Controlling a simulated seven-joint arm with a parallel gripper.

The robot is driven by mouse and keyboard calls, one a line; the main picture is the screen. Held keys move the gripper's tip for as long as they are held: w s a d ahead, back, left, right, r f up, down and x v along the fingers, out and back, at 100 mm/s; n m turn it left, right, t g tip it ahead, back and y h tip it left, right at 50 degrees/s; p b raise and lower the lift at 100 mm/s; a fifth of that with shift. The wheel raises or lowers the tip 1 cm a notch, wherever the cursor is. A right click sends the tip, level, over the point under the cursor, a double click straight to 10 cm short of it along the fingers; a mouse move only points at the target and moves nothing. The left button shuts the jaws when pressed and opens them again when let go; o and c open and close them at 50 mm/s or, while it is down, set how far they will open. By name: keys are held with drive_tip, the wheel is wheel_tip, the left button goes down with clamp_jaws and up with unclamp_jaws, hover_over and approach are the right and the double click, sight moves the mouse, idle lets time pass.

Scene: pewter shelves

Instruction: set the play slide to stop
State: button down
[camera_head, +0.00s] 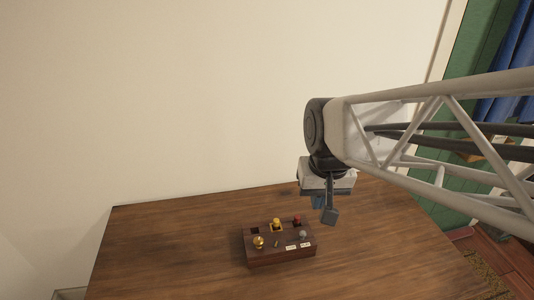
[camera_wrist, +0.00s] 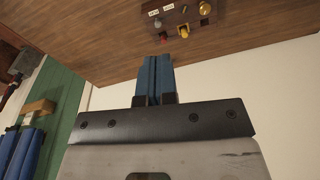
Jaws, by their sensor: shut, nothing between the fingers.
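A dark brown control box (camera_head: 281,257) stands on the wooden table, with several small controls on its top. A grey knob (camera_head: 303,235) sits at its right side near two white labels (camera_head: 298,246); this looks like the play slide, but the labels are too small to read and its setting cannot be told. In the wrist view the grey knob (camera_wrist: 157,23) shows upside down at the top, beside the labels (camera_wrist: 161,9). My gripper (camera_head: 328,213) is above the table, behind and right of the box, apart from it. Its blue fingers (camera_wrist: 155,62) are shut and empty.
The box also carries a gold knob (camera_head: 258,242), a yellow control (camera_head: 277,224), a red control (camera_head: 297,220) and a small brass lever (camera_head: 276,244). The table (camera_head: 170,250) is clear around the box. A cream wall (camera_head: 180,100) stands behind it.

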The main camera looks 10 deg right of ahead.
sight(303, 236)
drive_tip(key=w+d+f+m+g+y, duration=0.1)
drive_tip(key=w+d+f+m, duration=0.1)
drive_tip(key=w+f, duration=0.3)
drive_tip(key=w+d+f+m+g+y, duration=0.1)
drive_tip(key=w+d+f+m+g, duration=0.1)
drive_tip(key=w+d+f, duration=0.3)
drive_tip(key=w+d+f+m+g+y, duration=0.1)
drive_tip(key=w+d+f+m, duration=0.2)
drive_tip(key=w+f, duration=0.4)
drive_tip(key=w+d, duration=0.1)
drive_tip(key=w, duration=0.2)
drive_tip(key=shift+w+d+f+g, duration=0.15)
drive_tip(key=shift+w+g, duration=0.15)
drive_tip(key=shift+w, duration=0.05)
drive_tip(key=shift+f, duration=0.1)
drive_tip(key=x, duration=0.3)
drive_tip(key=s+a+x, duration=0.1)
drive_tip(key=x, duration=0.3)
drive_tip(key=r+x, duration=0.1)
drive_tip(key=x, duration=0.3)
drive_tip(key=shift+s+a, duration=0.75)
drive_tip(key=shift+a, duration=0.1)
